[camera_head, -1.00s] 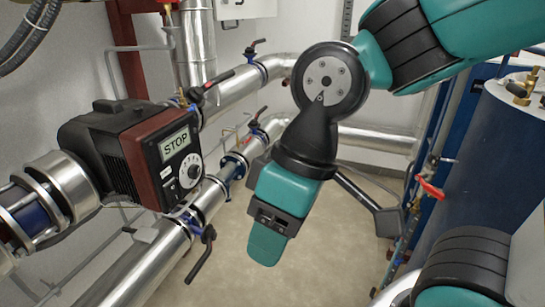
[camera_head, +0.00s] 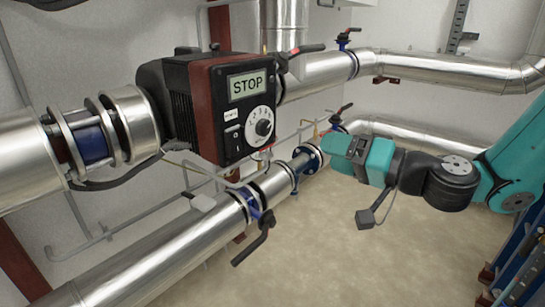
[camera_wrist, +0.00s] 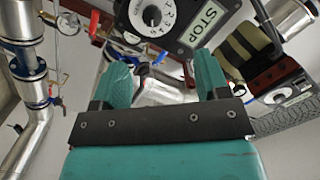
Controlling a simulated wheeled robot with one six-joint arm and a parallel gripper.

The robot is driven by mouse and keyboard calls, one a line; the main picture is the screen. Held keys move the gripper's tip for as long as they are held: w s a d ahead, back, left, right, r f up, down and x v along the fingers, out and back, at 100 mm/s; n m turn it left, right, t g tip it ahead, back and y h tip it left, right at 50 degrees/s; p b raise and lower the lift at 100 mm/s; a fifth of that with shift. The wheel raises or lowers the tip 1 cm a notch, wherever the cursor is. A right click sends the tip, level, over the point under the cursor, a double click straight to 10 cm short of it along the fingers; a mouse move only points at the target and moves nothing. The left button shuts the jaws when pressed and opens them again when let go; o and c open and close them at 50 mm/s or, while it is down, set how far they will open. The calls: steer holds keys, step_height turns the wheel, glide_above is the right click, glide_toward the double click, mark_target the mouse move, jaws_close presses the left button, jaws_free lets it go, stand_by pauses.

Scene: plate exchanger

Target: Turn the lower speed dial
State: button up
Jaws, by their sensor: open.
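A pump with a dark red and black housing (camera_head: 205,100) shows a STOP display (camera_head: 247,85) and a round white speed dial (camera_head: 263,128) with a dark knob. The STOP panel (camera_wrist: 205,20) and its dial (camera_wrist: 152,14) also show, tilted, at the top of the wrist view. A second panel with a dial (camera_wrist: 278,97) shows at the right of the wrist view. I cannot tell which dial is the lower one. My gripper (camera_head: 332,143), with teal fingers, points left, to the right of the pump and apart from it. In the wrist view its fingers (camera_wrist: 161,68) stand apart, with nothing between them.
Large silver pipes (camera_head: 130,265) run below and beside the pump. A black valve lever (camera_head: 255,240) sticks out from the lower pipe. Another lever (camera_head: 303,50) is right of the pump's top. The floor (camera_head: 350,260) at front right is clear.

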steer(key=w+f+m+t, duration=0.1)
steer(key=p, duration=0.7)
glide_toward(267, 129)
steer(key=x, duration=0.8)
steer(key=shift+w+a, duration=0.1)
steer(key=shift+a, duration=0.25)
steer(key=shift+b, duration=0.35)
steer(key=c, duration=0.9)
